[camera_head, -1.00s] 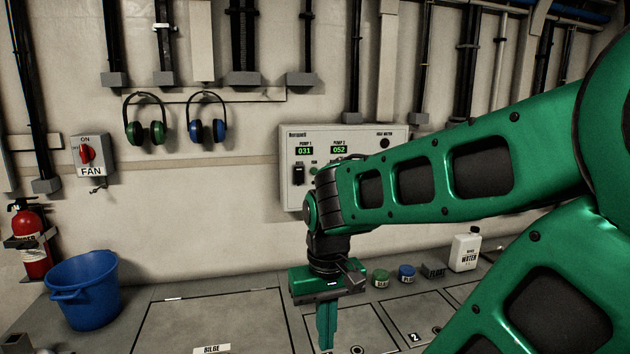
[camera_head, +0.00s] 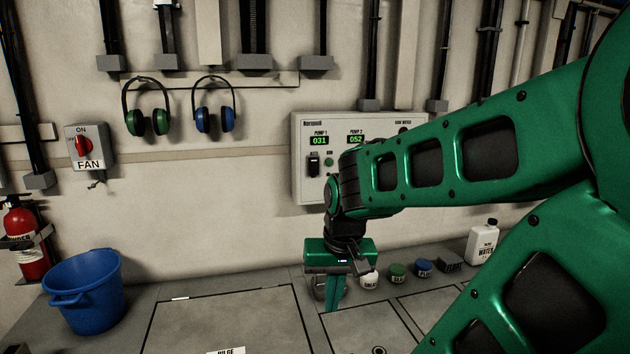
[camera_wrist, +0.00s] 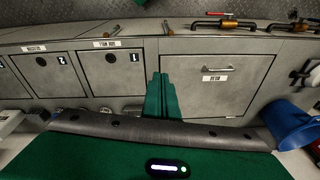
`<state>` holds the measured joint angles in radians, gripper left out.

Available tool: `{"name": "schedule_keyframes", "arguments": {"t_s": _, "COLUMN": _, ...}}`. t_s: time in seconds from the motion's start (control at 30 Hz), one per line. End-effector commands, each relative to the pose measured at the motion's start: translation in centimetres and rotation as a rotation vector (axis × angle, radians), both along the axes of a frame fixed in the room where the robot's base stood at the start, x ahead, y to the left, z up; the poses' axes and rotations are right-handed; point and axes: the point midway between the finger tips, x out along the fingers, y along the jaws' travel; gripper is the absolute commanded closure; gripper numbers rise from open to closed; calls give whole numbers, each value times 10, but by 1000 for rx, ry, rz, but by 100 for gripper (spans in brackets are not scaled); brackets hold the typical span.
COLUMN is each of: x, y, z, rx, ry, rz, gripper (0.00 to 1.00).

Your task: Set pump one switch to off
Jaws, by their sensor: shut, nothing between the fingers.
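The pump panel (camera_head: 303,190) is a pale box on the wall, with lit displays reading 031 under PUMP 1 and 052 under PUMP 2. My arm covers the panel's lower right part. My gripper (camera_head: 335,305) points down, below and in front of the panel, apart from the switch. Its green fingers are together and empty.
A blue bucket (camera_head: 85,290) stands at left, near a fire extinguisher (camera_head: 27,245). A FAN switch box (camera_head: 87,147) and ear muffs (camera_head: 147,118) are on the wall. Several small jars and a white water bottle (camera_head: 483,243) line the bench right of my gripper.

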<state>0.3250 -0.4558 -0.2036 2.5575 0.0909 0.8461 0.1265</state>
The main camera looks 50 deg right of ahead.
Motion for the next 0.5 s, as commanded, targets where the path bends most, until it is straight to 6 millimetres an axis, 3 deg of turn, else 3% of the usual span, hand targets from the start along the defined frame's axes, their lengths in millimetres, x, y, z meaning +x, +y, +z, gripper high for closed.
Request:
{"name": "schedule_keyframes", "arguments": {"t_s": 0.17, "x": 75, "y": -50, "z": 10, "rx": -31, "ry": -298, "rz": -275, "gripper": 100}}
{"name": "schedule_keyframes", "arguments": {"t_s": 0.3, "x": 129, "y": -92, "z": 33, "rx": 4, "ry": -573, "rz": -500, "gripper": 100}}
{"name": "schedule_keyframes", "arguments": {"t_s": 0.5, "x": 178, "y": -154, "z": 83, "rx": 139, "ry": -971, "rz": -802, "gripper": 100}}
